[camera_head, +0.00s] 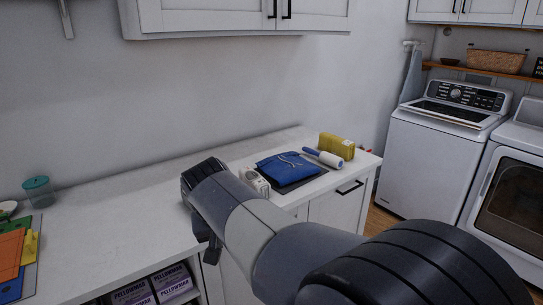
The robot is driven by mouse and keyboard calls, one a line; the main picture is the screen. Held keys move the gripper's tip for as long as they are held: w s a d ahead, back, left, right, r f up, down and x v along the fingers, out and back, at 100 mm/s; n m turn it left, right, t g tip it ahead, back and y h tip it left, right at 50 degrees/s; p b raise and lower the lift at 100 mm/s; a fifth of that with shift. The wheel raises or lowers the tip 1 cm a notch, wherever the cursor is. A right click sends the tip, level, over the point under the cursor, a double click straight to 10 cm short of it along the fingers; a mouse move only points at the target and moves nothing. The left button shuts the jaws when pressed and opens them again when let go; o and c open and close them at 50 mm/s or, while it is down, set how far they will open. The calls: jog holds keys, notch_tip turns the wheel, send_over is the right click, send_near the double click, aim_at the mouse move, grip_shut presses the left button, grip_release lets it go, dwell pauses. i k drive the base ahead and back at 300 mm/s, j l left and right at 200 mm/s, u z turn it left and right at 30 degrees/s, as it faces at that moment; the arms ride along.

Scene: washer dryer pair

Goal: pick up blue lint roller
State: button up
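The lint roller (325,157) lies on the white counter at its right end. Its blue handle points up and left, and its white roll is toward the lower right. It lies between a folded blue cloth and a yellow item. My arm reaches from the lower right across the front of the counter, with a dark joint near the counter's middle. I do not see my gripper's fingertips; a small dark part of the arm shows below the pale link, and the rest is hidden behind it. My arm is apart from the lint roller.
The blue cloth (286,167) lies on a dark mat, with a small white item (255,181) at its left. The yellow item (337,146) sits behind the roller. A teal cup (38,191) stands far left. Washer (440,145) and dryer are right. The counter's (125,210) left-middle is clear.

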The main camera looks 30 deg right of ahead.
aim_at(337, 162)
jog(key=i+l+u, duration=0.15)
jog(key=l+u, duration=0.25)
jog(key=l, duration=0.4)
jog(key=l+u, duration=0.4)
jog(key=l, duration=0.4)
jog(key=k+l+u, duration=0.1)
jog(key=l+u, duration=0.25)
jog(key=l, duration=0.45)
jog(key=k+l, duration=0.1)
jog(key=l, duration=0.5)
jog(key=k+l, duration=0.1)
jog(key=l, duration=1.05)
jog(key=k+l+u, duration=0.1)
jog(key=l, duration=0.45)
jog(key=k, duration=0.05)
